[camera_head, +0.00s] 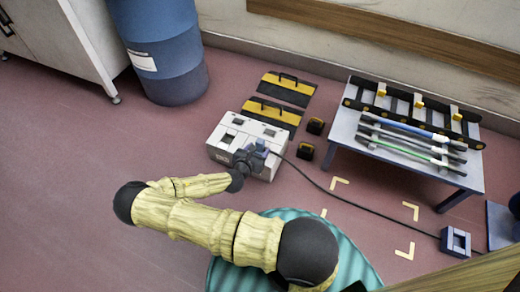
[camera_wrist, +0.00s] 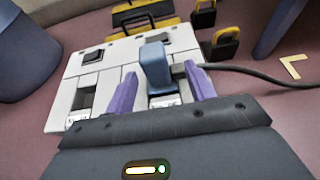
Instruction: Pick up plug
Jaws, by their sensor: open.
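The plug (camera_wrist: 157,62) is a blue-grey block with a dark cable leaving its right side. It stands on the white panel box (camera_wrist: 85,62), which has several square openings. In the head view the plug (camera_head: 261,146) shows at the right part of the white box (camera_head: 222,155), partly hidden by my gripper. My gripper (camera_head: 247,158) is open over the box. In the wrist view its two purple fingers (camera_wrist: 162,80) appear on either side of the plug, with gaps. I cannot tell whether the plug sits in an opening.
The black cable (camera_head: 345,199) runs right across the floor to a blue-grey block (camera_head: 455,242). A table (camera_head: 445,178) with rails and tools stands right. Yellow-black covers (camera_head: 272,112) lie behind the box. A blue barrel (camera_head: 165,65) stands at back left. The left floor is clear.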

